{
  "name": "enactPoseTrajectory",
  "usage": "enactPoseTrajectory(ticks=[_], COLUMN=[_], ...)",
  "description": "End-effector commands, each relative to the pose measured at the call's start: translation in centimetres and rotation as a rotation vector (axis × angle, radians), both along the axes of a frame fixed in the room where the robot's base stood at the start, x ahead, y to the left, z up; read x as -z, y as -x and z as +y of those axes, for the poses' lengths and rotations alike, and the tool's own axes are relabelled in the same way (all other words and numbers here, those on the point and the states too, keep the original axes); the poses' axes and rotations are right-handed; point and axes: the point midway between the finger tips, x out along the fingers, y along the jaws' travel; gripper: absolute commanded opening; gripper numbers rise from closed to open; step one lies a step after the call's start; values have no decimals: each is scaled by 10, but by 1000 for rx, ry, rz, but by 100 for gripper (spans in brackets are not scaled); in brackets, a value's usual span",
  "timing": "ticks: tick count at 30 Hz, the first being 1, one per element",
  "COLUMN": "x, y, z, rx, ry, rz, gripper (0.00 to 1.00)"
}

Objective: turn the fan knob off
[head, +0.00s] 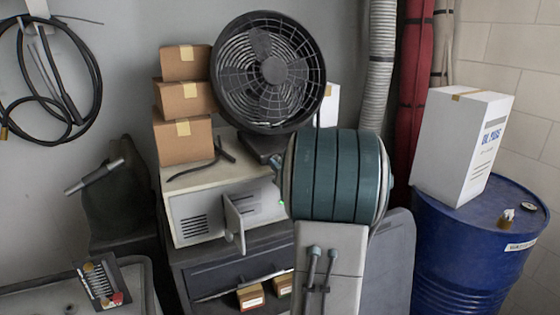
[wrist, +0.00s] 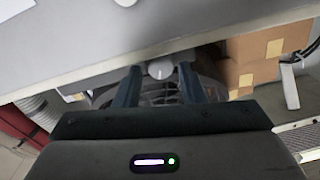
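The black fan (head: 268,70) stands upright on the pale cabinet in the head view. Part of its cage (wrist: 160,92) shows behind my fingers in the wrist view. A small round grey knob (wrist: 160,69) with a light mark sits at the edge of a grey panel in the wrist view. My gripper (wrist: 159,74) is open, with one dark finger on each side of the knob. I cannot tell whether either finger touches it. In the head view my arm hides the gripper and the knob.
Stacked cardboard boxes (head: 185,98) stand left of the fan, and show at right in the wrist view (wrist: 254,60). A blue drum (head: 455,255) with a white box (head: 465,145) stands at right.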

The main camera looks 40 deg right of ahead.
Motion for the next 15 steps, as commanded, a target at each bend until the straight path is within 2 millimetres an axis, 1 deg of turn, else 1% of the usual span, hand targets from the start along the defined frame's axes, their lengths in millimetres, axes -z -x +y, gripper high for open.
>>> enactPoseTrajectory(ticks=[1, 5, 13, 14, 15], x=[-1, 0, 0, 0, 0], y=[-5, -12, -13, -13, -13], z=[-1, -2, -2, -2, -2], rx=[-1, 0, 0, 0, 0], ry=[0, 0, 1, 1, 1], rz=[0, 1, 0, 0, 0], gripper=[36, 36, 36, 34, 23])
